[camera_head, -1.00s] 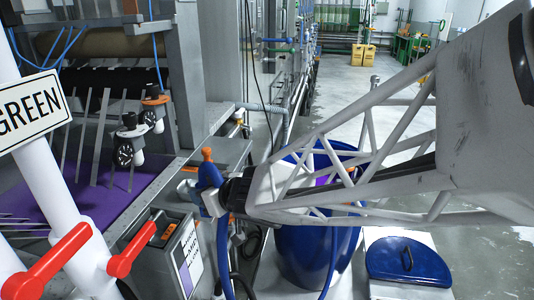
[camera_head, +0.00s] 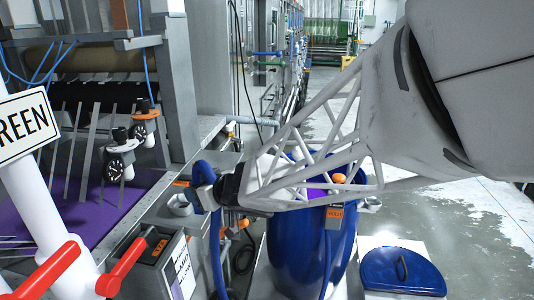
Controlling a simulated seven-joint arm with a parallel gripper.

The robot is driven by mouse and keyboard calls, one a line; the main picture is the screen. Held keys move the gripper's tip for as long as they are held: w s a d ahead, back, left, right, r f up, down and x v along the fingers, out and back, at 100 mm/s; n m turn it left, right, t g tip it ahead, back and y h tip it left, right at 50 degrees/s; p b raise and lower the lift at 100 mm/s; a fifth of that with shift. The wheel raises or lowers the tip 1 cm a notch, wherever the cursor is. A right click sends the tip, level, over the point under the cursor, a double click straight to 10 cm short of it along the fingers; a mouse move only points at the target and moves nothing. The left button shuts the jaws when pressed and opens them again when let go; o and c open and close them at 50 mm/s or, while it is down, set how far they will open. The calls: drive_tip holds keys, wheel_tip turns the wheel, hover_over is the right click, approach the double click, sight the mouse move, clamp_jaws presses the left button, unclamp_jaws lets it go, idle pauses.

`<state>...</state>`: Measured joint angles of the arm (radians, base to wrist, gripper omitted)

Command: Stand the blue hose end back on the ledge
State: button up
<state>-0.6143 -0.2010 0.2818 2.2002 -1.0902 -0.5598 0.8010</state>
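The blue hose (camera_head: 215,245) rises from below and bends over at the top by my gripper (camera_head: 207,196). My gripper reaches in from the right, and its pale fingers are closed around the hose near its upper end. The hose's orange tip does not show clearly now. The grey metal ledge (camera_head: 150,205) runs beside the machine, left of and behind the gripper. A small round metal cup (camera_head: 180,204) sits on it, just left of the hose. I cannot tell whether the hose touches the ledge.
A large blue drum (camera_head: 300,255) stands right of the hose, under my arm, with an orange-topped fitting (camera_head: 338,180) at its rim. A blue lid (camera_head: 402,270) lies at lower right. White pipes with red levers (camera_head: 125,265) stand at front left, near a labelled grey box (camera_head: 165,255).

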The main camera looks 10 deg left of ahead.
drive_tip(key=w+f+n+g, duration=0.1)
drive_tip(key=w+g, duration=0.1)
drive_tip(key=w, duration=2)
drive_tip(key=shift+w+n+y, duration=0.3)
drive_tip(key=shift+w+n, duration=0.05)
drive_tip(key=shift+n, duration=0.05)
drive_tip(key=shift+f, duration=0.1)
drive_tip(key=w+a+f, duration=0.1)
drive_tip(key=w+a, duration=0.7)
drive_tip(key=w, duration=0.5)
drive_tip(key=shift+w+f, duration=0.25)
drive_tip(key=shift+w, duration=0.05)
drive_tip(key=shift+a, duration=0.1)
drive_tip(key=shift+f, duration=1.75)
drive_tip(key=shift+f, duration=0.1)
